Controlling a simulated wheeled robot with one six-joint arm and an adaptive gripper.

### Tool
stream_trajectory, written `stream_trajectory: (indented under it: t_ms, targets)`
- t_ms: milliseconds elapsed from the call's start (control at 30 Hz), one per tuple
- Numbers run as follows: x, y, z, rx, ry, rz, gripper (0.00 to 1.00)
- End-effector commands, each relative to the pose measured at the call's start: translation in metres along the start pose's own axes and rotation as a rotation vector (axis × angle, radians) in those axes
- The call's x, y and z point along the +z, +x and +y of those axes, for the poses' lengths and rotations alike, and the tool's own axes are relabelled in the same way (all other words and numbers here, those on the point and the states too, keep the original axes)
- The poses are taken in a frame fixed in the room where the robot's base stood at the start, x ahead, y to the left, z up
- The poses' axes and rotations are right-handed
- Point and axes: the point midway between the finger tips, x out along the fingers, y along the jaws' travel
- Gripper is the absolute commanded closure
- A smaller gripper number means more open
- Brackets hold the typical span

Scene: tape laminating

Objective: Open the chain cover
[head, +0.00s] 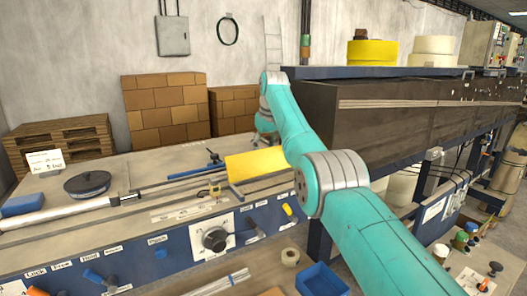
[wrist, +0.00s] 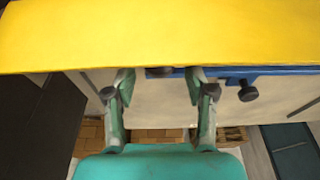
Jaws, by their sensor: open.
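The chain cover, a yellow panel (head: 257,163), sits on the machine bed near the middle of the head view, left of my arm. It also fills the top of the wrist view (wrist: 160,35) as a broad yellow surface. My gripper (wrist: 159,80) is open and empty, with two green-grey fingers spread apart. Their tips reach the cover's lower edge in the wrist view; I cannot tell whether they touch it or pass under it. In the head view my gripper is not clearly visible.
A blue bar with a black knob (wrist: 248,91) lies just beyond the fingers. The machine's dark side housing (head: 380,120) stands right of the cover. A black round dish (head: 87,184) and a white roller (head: 65,212) lie left on the bed. Stacked cartons (head: 165,112) stand behind.

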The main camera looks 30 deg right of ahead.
Motion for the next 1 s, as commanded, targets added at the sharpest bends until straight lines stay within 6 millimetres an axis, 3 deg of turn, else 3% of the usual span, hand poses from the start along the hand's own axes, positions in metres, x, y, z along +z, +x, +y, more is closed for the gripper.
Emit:
stream_trajectory:
  t_ms: [300, 500, 700, 1000]
  targets:
    - [0.000, -0.063, 0.000, 0.001, 0.000, 0.001, 0.45]
    - [0.000, -0.094, 0.000, 0.000, 0.001, -0.001, 0.45]
    - [0.001, -0.107, 0.000, -0.001, 0.001, -0.003, 0.45]
    - [0.001, -0.109, 0.000, -0.001, 0.001, -0.003, 0.45]
